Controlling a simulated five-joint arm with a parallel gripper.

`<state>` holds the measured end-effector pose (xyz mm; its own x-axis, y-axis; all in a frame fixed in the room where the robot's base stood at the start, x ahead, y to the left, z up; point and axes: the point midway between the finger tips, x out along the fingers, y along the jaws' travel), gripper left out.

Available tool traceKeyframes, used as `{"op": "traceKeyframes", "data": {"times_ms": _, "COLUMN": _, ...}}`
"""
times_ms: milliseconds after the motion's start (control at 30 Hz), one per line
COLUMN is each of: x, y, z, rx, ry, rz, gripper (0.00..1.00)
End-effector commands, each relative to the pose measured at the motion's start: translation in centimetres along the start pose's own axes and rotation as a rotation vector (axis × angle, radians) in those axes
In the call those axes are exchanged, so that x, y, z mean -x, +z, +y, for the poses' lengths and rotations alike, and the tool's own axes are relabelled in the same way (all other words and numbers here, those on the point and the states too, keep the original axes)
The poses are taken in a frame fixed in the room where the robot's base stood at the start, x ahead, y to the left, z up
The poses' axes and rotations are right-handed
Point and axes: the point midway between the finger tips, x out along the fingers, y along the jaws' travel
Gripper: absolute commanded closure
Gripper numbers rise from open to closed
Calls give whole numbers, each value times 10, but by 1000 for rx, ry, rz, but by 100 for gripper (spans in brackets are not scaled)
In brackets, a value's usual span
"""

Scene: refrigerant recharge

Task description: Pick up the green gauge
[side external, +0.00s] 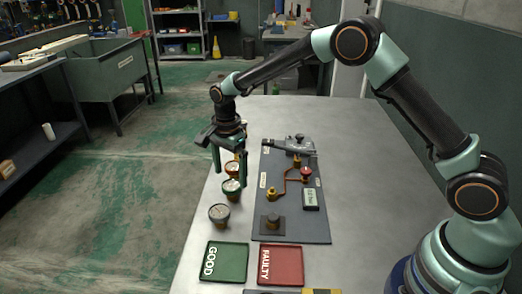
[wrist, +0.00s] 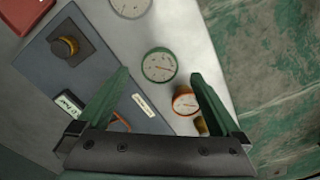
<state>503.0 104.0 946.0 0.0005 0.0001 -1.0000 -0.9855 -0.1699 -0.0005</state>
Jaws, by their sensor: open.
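The green gauge (side external: 232,187) has a green rim and a white dial and stands on the pale table, left of the grey board. In the wrist view the green gauge (wrist: 159,65) lies just beyond the fingertips, near the middle of the gap. My gripper (side external: 230,178) is open and empty, pointing down above the gauges. Its two green fingers also show in the wrist view (wrist: 160,77). An orange-rimmed gauge (wrist: 185,101) sits close beside the green one, near the right finger; in the side view the orange gauge (side external: 232,167) is partly behind the fingers.
A grey-rimmed gauge (side external: 219,212) stands nearer the camera. The grey board (side external: 290,228) carries copper piping, a valve and a small display (side external: 311,199). A green GOOD tray (side external: 224,262) and a red FAULTY tray (side external: 280,265) lie at the front. The table's right side is clear.

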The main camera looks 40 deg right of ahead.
Motion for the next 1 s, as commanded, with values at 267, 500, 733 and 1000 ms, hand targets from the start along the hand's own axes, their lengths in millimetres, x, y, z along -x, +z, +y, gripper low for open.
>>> {"op": "traceKeyframes", "data": {"times_ms": 267, "x": -39, "y": 3, "z": 1, "rx": 0, "ry": 3, "rz": 0, "gripper": 0}}
{"op": "traceKeyframes", "data": {"times_ms": 500, "x": -47, "y": 3, "z": 0, "rx": 0, "ry": -1, "rz": 0, "gripper": 0}}
{"op": "traceKeyframes", "data": {"times_ms": 733, "x": -46, "y": 3, "z": 0, "rx": 1, "ry": 0, "rz": 0, "gripper": 46}}
{"op": "traceKeyframes", "data": {"times_ms": 1000, "x": -46, "y": 3, "z": 0, "rx": 1, "ry": -1, "rz": 0, "gripper": 88}}
